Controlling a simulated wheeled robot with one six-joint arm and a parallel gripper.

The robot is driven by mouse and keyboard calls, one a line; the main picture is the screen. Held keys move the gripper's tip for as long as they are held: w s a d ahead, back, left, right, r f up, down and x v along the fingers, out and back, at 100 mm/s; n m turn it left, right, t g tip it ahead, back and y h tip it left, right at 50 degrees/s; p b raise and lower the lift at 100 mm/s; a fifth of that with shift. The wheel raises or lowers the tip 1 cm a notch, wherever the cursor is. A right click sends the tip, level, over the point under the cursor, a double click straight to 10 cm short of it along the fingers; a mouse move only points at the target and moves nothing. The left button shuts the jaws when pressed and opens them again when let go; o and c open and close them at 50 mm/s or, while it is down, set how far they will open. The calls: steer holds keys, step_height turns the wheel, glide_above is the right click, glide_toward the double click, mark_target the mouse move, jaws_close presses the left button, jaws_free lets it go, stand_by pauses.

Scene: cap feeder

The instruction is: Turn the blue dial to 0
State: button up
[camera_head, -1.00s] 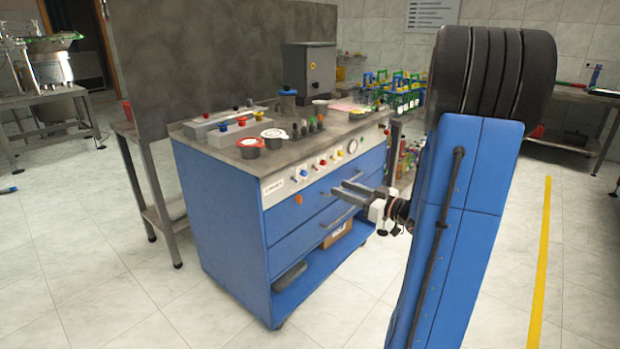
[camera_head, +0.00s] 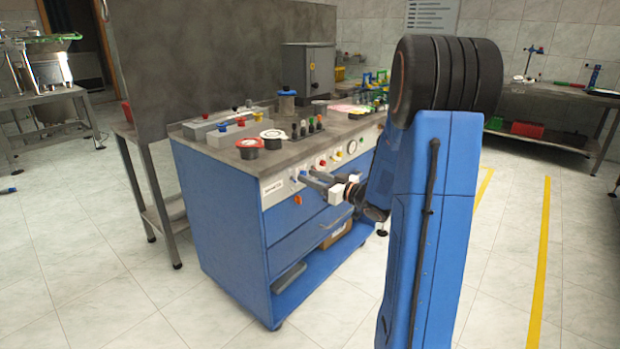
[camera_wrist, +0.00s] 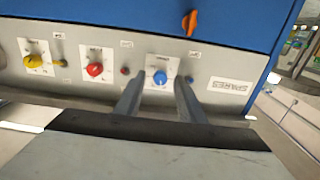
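The blue dial (camera_wrist: 160,78) sits on a white square plate on the grey front panel (camera_wrist: 115,60), to the right of the red dial (camera_wrist: 95,69) and the yellow dial (camera_wrist: 38,62) in the wrist view. The wrist picture shows the panel upside down. My gripper (camera_wrist: 157,85) is open, with one finger on each side of the blue dial; whether the fingers touch it I cannot tell. In the head view my gripper (camera_head: 305,178) reaches to the panel, close to the blue dial (camera_head: 302,174). The dial's scale marks are too small to read.
An orange switch (camera_wrist: 190,22) is on the blue cabinet front beside the panel. Small knobs sit between the dials. The cabinet (camera_head: 222,215) has drawer handles below the panel. Floor in front of the cabinet is clear.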

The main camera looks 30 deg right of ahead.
steer(key=shift+w+a, duration=0.15)
steer(key=shift+w, duration=0.2)
jaws_close()
